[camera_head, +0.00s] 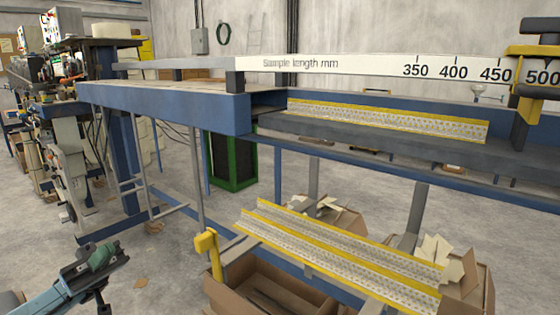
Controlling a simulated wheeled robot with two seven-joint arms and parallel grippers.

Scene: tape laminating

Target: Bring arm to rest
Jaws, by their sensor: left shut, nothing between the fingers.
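My left gripper (103,258) is at the lower left, on an arm that comes in from the bottom left corner. It is shut and empty, with a green part near its tip. It is held over the bare floor, apart from the machine and the boxes. My right gripper is not in view.
The blue machine frame (165,101) spans the middle, with a ruler bar (350,66) above. A yellow-edged strip (390,122) lies on its bed. Two similar strips (340,250) lie lower, above cardboard boxes (285,290). Concrete floor is free between the gripper and the frame.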

